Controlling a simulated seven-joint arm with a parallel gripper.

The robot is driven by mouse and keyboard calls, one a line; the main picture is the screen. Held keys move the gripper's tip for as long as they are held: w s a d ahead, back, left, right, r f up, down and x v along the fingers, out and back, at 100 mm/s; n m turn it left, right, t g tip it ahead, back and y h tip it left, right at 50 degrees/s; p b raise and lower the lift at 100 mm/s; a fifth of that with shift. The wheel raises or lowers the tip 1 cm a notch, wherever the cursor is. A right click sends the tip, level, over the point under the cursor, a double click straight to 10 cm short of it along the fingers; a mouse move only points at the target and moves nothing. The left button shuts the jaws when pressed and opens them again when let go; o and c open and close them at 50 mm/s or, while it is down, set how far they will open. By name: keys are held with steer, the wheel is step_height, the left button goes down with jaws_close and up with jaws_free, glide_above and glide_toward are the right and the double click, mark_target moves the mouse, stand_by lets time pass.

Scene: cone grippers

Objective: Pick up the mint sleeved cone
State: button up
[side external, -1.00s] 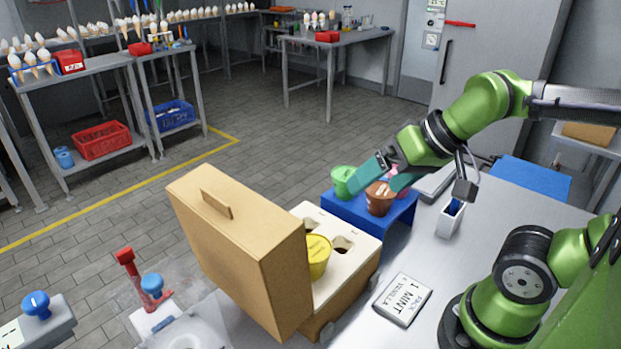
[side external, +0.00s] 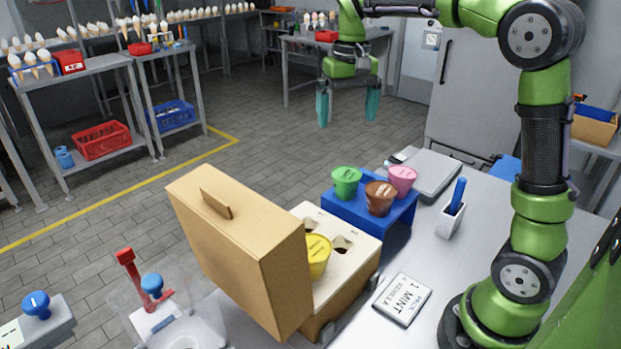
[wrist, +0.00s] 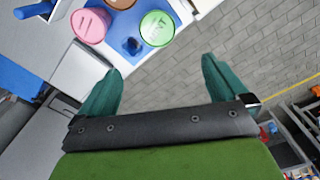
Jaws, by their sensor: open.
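The mint sleeved cone (side external: 346,182) has a green sleeve and stands in the blue rack (side external: 345,207), at its left. A brown sleeved cone (side external: 380,198) and a pink sleeved cone (side external: 403,180) stand in the same rack. In the wrist view the mint cone (wrist: 157,28) shows from above, beyond and between my fingers. My gripper (side external: 347,108) is open and empty, high above the rack, with its teal fingers pointing down and wide apart.
A tan box (side external: 240,250) with a raised lid and a white insert stands left of the rack. A yellow cone (side external: 318,256) sits in the insert, beside an empty hole. A card (side external: 403,300) reads "1 MINT". A white holder (side external: 450,220) stands right of the rack.

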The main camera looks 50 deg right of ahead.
mark_target(346, 174)
steer(key=f, duration=1.1)
steer(key=shift+s+a+f, duration=0.15)
steer(key=shift+s+f, duration=0.35)
steer(key=shift+f, duration=2.45)
steer(key=c, duration=1.1)
